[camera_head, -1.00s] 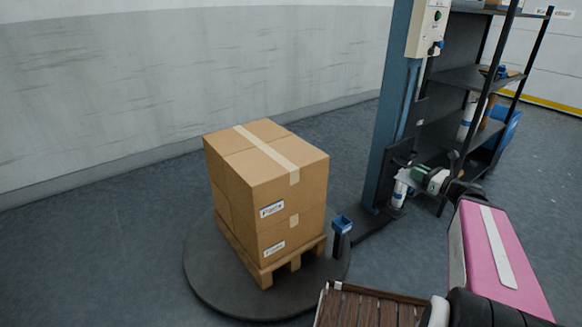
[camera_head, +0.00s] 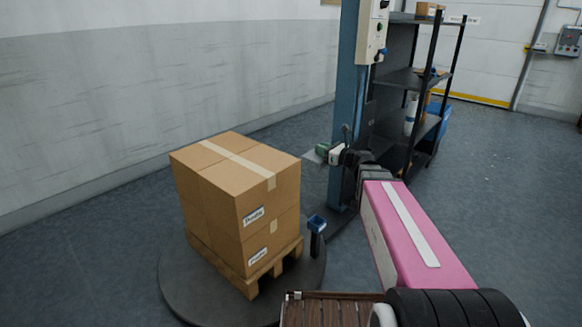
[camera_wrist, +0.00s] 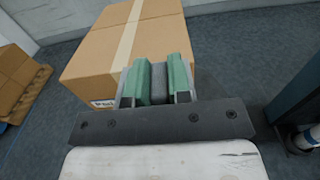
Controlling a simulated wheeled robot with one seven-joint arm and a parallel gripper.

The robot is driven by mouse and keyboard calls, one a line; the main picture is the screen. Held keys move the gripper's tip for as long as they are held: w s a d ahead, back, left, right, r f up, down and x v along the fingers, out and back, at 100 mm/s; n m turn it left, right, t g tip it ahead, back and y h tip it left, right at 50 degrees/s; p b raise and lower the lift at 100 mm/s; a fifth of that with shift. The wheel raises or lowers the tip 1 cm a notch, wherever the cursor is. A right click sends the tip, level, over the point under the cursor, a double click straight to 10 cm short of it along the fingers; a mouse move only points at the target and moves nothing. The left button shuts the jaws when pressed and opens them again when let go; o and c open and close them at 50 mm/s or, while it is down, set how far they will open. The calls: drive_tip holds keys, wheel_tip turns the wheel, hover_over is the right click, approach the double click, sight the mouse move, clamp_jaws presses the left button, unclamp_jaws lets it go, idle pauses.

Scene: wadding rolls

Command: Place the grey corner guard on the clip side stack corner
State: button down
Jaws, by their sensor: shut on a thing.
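The stack of brown taped cartons (camera_head: 213,197) stands on a wooden pallet (camera_head: 252,287) on a round dark turntable (camera_head: 182,290). A blue clip-like piece on a short post (camera_head: 317,226) stands by the stack's right corner. My gripper (camera_head: 316,153) is right of the stack, near its top height and apart from it in the head view. In the wrist view its green pads are shut on the grey corner guard (camera_wrist: 159,84), with the carton stack (camera_wrist: 95,55) beyond. The guard's lower part is hidden, and its shape in the head view is unclear.
A blue mast (camera_head: 347,140) with a control box (camera_head: 371,30) rises just behind my gripper. A dark shelf rack (camera_head: 405,80) stands behind it. Floor left of the turntable is clear.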

drive_tip(key=w+a+r, duration=0.2)
drive_tip(key=w+a, duration=0.1)
drive_tip(key=a, duration=0.2)
hover_over(295, 159)
drive_tip(key=f, duration=0.6)
drive_tip(key=shift+s+f, duration=0.2)
drive_tip(key=shift+f, duration=2.25)
drive_tip(key=c, duration=1.1)
unclamp_jaws()
drive_tip(key=shift+f, duration=0.1)
drive_tip(key=shift+o, duration=0.2)
